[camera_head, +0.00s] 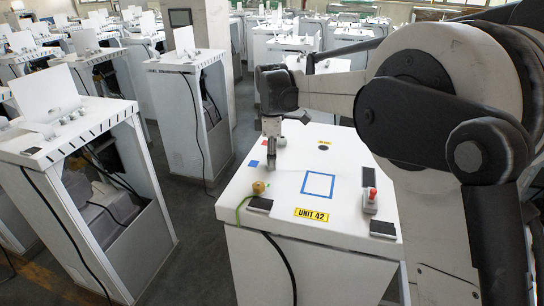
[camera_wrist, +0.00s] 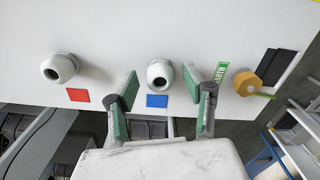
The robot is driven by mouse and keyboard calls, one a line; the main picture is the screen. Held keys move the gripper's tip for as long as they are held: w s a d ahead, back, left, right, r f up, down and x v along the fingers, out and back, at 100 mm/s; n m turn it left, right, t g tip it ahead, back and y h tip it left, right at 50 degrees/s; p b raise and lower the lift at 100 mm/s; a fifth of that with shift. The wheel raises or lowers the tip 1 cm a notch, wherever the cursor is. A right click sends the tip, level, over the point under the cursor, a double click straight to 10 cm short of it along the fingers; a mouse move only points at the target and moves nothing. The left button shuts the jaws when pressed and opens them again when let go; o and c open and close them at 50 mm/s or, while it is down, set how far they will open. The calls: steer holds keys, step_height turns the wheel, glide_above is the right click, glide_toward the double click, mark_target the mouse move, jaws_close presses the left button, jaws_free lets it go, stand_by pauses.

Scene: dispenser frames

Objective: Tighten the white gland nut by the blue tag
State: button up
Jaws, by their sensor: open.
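In the wrist view the white gland nut (camera_wrist: 154,81) sits just above the blue tag (camera_wrist: 157,101), its dark round opening facing the camera. My gripper (camera_wrist: 160,77) is open, with one green-padded finger to the left of this nut and one to the right, a gap showing on each side. I cannot tell how deep the fingertips reach along it. A second white gland nut (camera_wrist: 57,72) is at the left by the red tag (camera_wrist: 78,95). In the head view my gripper (camera_head: 273,150) is over the cabinet top's left side, near the blue tag (camera_head: 254,163), and hides part of that area.
A yellow hexagonal fitting (camera_wrist: 246,84) with a green cable stands right of a green label (camera_wrist: 222,71). The white cabinet top (camera_head: 290,190) also carries a red button box (camera_head: 370,200), a blue square outline (camera_head: 318,174) and dark pads. Other cabinets (camera_head: 75,130) stand around.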

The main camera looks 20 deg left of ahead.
steer(key=shift+c, duration=0.4)
steer(key=c, duration=1.1)
steer(key=shift+o, duration=0.2)
